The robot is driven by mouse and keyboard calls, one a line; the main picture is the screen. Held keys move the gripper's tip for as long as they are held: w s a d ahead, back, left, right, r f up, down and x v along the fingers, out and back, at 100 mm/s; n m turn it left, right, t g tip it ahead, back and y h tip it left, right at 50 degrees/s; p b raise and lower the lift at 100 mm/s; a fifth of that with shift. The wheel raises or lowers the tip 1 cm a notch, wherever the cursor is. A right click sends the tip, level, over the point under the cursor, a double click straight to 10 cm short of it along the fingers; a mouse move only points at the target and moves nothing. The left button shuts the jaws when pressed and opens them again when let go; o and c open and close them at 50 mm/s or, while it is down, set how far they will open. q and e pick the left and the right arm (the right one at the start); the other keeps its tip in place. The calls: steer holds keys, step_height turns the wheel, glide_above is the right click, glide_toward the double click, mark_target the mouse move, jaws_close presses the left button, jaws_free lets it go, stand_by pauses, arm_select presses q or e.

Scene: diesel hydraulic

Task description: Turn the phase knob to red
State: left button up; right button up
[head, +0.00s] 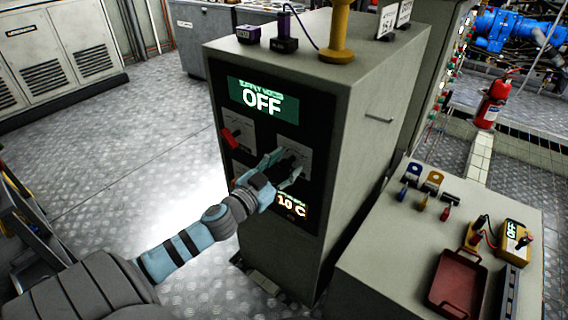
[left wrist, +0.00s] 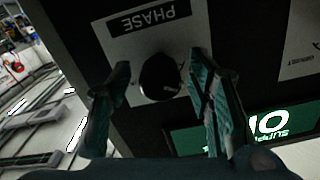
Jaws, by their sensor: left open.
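The phase knob (left wrist: 160,77) is black and round, on a light plate labelled PHASE (left wrist: 150,22) that appears upside down in the left wrist view. My left gripper (left wrist: 158,90) is open, with one finger on each side of the knob. I cannot tell whether either finger touches it. In the head view my left gripper (head: 283,168) is at the panel and covers most of the knob. No red mark shows around the knob in these views. My right gripper is not in view.
The grey cabinet (head: 375,130) has a display reading OFF (head: 262,101) and a red-handled switch (head: 231,138) left of the gripper. A lower display reads 10 C (head: 291,205). A bench (head: 400,250) at right holds a red tray (head: 457,283) and a yellow meter (head: 515,240).

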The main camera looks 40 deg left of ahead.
arm_select(q)
jaws_close()
steer(key=shift+m, duration=0.3)
steer(key=m+p, duration=0.1)
steer(key=m, duration=0.2)
steer(key=shift+f+m+p, duration=0.1)
steer(key=shift+m+p, duration=0.2)
steer(key=shift+m, duration=1.7)
steer(key=shift+d, duration=0.1)
jaws_free()
